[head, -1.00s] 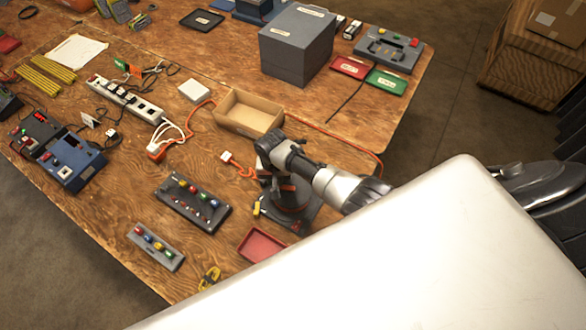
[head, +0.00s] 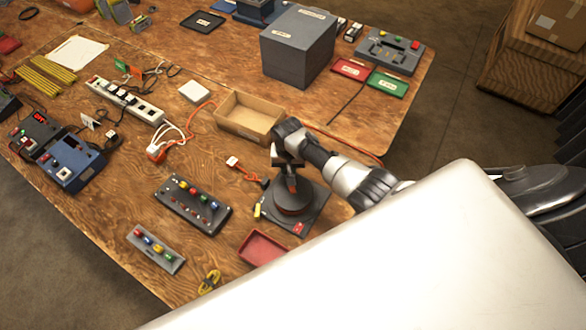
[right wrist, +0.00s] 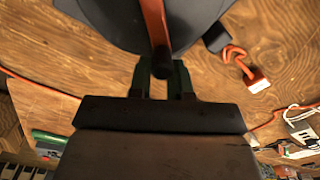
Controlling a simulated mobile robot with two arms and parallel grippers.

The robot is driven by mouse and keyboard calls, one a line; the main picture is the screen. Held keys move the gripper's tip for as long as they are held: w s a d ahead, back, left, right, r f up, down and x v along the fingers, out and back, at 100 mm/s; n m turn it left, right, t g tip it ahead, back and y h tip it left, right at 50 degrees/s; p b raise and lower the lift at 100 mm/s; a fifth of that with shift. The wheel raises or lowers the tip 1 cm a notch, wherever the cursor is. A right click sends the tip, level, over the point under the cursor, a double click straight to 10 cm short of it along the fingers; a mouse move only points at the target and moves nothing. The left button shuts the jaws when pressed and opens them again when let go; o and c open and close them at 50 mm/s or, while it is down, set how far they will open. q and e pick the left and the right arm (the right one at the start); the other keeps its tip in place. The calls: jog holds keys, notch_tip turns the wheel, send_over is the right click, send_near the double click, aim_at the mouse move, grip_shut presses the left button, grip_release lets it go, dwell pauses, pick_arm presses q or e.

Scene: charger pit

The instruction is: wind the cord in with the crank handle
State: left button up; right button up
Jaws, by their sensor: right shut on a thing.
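The cord reel (head: 294,196) is a dark round drum on a dark square base near the table's right edge. My right gripper (head: 285,160) is above its back left side. In the right wrist view, the gripper's fingers (right wrist: 167,78) are shut on the dark knob (right wrist: 161,63) at the end of the red crank arm (right wrist: 153,22), over the drum (right wrist: 195,20). An orange cord (head: 249,174) leaves the reel leftward to a white-ended plug (head: 232,161), which also shows in the right wrist view (right wrist: 257,83). My left gripper is out of view.
An open cardboard box (head: 229,122) stands behind the reel. A red tray (head: 262,248) lies in front, and a button panel (head: 193,204) to the left. Another orange cord (head: 348,147) runs behind my right arm. Bare wood lies around the plug.

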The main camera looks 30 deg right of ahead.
aim_at(310, 190)
jog(key=shift+s+d+r+p, duration=0.1)
jog(key=shift+d+p, duration=0.05)
jog(key=shift+d, duration=0.4)
jog(key=shift+s+d+r+p, duration=0.1)
jog(key=shift+d+p, duration=0.05)
jog(key=shift+d, duration=0.35)
jog(key=shift+s+d+r+p, duration=0.1)
jog(key=shift+s+d+p, duration=0.5)
jog(key=shift+d+p, duration=0.1)
jog(key=shift+s+d, duration=0.3)
jog(key=shift+s, duration=0.05)
jog(key=shift+s+p, duration=0.2)
jog(key=shift+p, duration=0.25)
grip_shut()
jog(key=shift+s+d+p, duration=0.3)
jog(key=shift+s+p, duration=0.35)
jog(key=shift+p, duration=0.05)
jog(key=shift+s+f, duration=0.25)
jog(key=shift+s, duration=0.3)
jog(key=shift+s+a+p, duration=0.25)
jog(key=shift+s+p, duration=0.05)
jog(key=shift+s, duration=0.25)
jog(key=shift+s+a+p, duration=0.25)
jog(key=shift+s+p, duration=0.05)
jog(key=shift+s, duration=0.25)
jog(key=shift+s+a+f, duration=0.1)
jog(key=shift+s+a, duration=0.3)
jog(key=shift+s, duration=0.05)
jog(key=o, duration=1.7)
grip_release()
